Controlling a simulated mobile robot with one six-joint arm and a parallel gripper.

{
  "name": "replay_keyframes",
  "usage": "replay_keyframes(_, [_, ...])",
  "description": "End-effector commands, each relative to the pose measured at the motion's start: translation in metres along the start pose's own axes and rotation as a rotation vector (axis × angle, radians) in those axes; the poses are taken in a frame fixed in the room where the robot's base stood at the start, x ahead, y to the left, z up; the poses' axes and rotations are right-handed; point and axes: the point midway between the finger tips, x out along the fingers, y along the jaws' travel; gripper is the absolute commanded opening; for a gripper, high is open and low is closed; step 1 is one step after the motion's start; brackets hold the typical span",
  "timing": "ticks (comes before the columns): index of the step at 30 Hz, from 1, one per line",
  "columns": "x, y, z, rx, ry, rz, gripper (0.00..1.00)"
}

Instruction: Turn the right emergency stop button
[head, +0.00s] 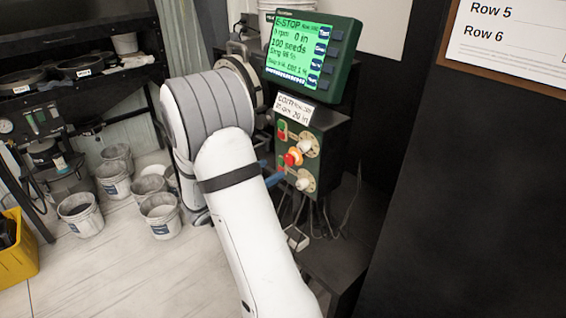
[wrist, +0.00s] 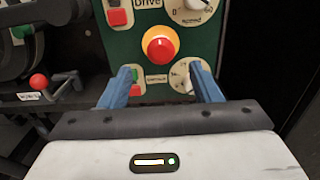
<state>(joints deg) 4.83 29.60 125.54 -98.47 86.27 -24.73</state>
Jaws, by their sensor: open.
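A red emergency stop button (wrist: 160,45) with a lit yellow-orange ring sits on the green control panel. In the head view the button (head: 293,158) is in the middle of the panel, between two white knobs. My gripper (wrist: 162,69) is open and empty, its two blue fingers pointing at the panel. The fingertips sit below the button in the wrist view, one to each side, and appear apart from it. In the head view the blue fingers (head: 269,173) show just left of the panel; my arm hides the rest of the gripper.
White dials (wrist: 190,76) and red-green switches (wrist: 118,10) surround the button. A red ball-shaped knob (wrist: 39,81) stands at left. A green screen (head: 296,50) above reads E-STOP. Cables hang below the panel; a dark board (head: 470,190) stands at right. Buckets (head: 160,213) stand on the floor.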

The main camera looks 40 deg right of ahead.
Motion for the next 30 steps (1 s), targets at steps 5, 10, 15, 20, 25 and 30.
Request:
replay_keyframes(5, [0.031,-0.001,0.001,0.001,0.001,-0.005,0.57])
replay_keyframes(10, [0.054,-0.001,0.001,0.002,0.001,-0.004,0.57])
replay_keyframes(15, [0.065,-0.001,0.000,0.002,0.003,-0.001,0.57])
replay_keyframes(20, [0.066,0.000,0.000,0.002,0.003,0.000,0.57])
replay_keyframes(25, [0.065,0.000,0.000,0.003,0.003,0.000,0.52])
replay_keyframes(30, [0.065,0.000,0.000,0.003,0.003,0.000,0.38])
